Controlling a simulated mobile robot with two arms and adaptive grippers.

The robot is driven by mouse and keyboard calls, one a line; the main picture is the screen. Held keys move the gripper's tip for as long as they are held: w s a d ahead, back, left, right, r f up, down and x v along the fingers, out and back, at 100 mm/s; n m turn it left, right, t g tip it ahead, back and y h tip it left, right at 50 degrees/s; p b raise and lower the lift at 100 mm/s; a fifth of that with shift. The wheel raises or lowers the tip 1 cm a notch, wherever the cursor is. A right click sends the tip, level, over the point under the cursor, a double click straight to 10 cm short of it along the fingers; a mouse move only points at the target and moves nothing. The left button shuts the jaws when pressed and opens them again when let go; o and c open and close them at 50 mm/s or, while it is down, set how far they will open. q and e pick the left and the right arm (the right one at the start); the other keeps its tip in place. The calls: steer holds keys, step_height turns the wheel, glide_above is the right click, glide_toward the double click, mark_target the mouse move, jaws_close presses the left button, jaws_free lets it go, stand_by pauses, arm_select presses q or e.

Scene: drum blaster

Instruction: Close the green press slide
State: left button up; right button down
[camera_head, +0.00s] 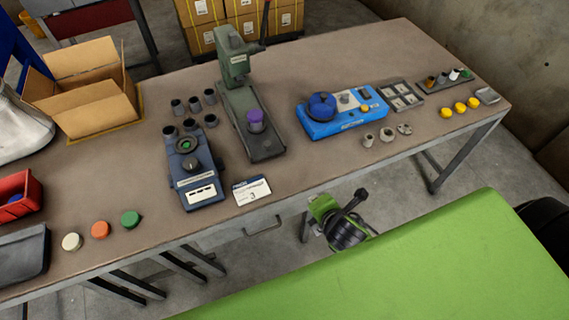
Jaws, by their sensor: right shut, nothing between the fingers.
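The green press (236,68) stands upright on the workbench, left of the picture's middle. Its long grey-green base (265,143) reaches toward the bench's front edge. A purple round piece (255,117) sits on the front part of the base, out in front of the press head. The slide's outline is too small to tell from the base. My right gripper (359,196) is black, shut and empty. It is in front of the bench's front edge, right of the press and apart from it. My left gripper is not in view.
A dark blue device (200,190) stands close left of the press, with several grey cups (194,104) behind it. A white card (251,191) lies in front. A blue device (340,118) is to the right. Clear bench lies between it and the press.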

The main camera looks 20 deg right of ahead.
steer(key=w+a+r+n+t+y, duration=0.1)
steer(key=w+r+n+t, duration=0.15)
steer(key=n, duration=0.45)
steer(key=w+a+r+n+t, duration=0.1)
steer(key=w+r+n, duration=0.15)
steer(key=n, duration=0.55)
glide_toward(279, 152)
steer(key=f, duration=0.1)
steer(key=w+f, duration=0.1)
steer(key=f, duration=0.1)
steer(key=shift+w+d+f+y+p, duration=0.25)
steer(key=shift+d+f+y+p, duration=0.05)
steer(key=shift+y+p, duration=0.1)
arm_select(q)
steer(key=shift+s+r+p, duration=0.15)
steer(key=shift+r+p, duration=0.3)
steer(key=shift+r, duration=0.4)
arm_select(e)
steer(key=shift+w, duration=1.95)
steer(key=shift+w, duration=0.1)
